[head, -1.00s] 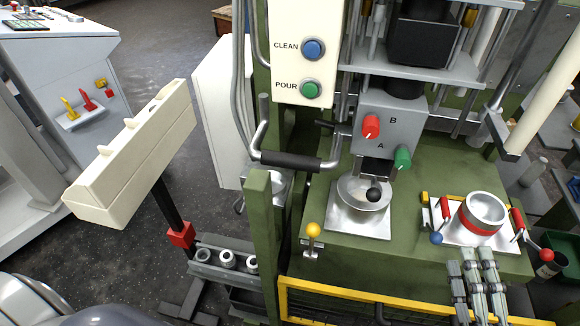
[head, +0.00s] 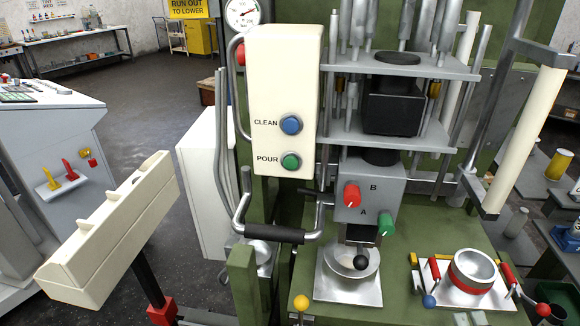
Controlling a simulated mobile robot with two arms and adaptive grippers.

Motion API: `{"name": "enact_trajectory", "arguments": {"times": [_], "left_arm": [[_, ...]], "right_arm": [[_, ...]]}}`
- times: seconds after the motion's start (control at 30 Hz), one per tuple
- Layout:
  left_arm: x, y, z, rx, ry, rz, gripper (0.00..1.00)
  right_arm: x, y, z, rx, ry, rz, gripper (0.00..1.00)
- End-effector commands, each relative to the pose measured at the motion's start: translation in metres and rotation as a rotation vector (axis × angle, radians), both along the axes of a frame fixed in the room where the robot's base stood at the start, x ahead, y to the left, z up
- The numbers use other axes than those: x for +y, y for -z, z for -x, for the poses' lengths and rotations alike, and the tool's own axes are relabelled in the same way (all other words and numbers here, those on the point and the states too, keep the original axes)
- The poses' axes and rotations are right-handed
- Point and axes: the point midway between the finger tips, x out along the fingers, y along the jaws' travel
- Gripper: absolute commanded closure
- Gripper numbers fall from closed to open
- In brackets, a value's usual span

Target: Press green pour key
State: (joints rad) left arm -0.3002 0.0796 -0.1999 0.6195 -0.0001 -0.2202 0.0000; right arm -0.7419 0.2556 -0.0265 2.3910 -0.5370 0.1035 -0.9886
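The green POUR key (head: 290,161) is a round button on the cream control box (head: 278,100), below the blue CLEAN key (head: 290,125). It is unobstructed, and no gripper is near it. My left gripper is not in view.
A bent pipe handle with a dark grip (head: 274,234) juts out below the box. A cream trough on a stand (head: 110,232) is at left. A metal bowl (head: 350,263) sits under the valve block (head: 370,190). A red-banded cup (head: 472,272) stands at right.

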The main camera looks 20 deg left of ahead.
Motion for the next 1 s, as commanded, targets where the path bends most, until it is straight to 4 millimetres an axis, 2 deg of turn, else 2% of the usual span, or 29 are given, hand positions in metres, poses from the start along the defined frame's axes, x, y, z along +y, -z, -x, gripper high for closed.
{"name": "enact_trajectory", "arguments": {"times": [0.3, 0.33, 0.53, 1.0], "left_arm": [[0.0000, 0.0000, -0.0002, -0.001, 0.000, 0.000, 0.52], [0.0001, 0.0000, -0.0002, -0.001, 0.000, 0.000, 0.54], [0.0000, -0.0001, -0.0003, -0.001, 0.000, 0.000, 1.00], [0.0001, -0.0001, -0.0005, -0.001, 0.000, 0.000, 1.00]], "right_arm": [[0.0000, 0.0000, 0.0000, 0.000, 0.000, 0.000, 0.54], [0.0000, 0.0000, 0.0000, 0.000, 0.000, 0.000, 0.54], [0.0000, 0.0000, 0.0000, 0.000, 0.000, 0.000, 0.54], [0.0000, 0.0000, 0.0000, 0.000, 0.000, 0.000, 0.54]]}}
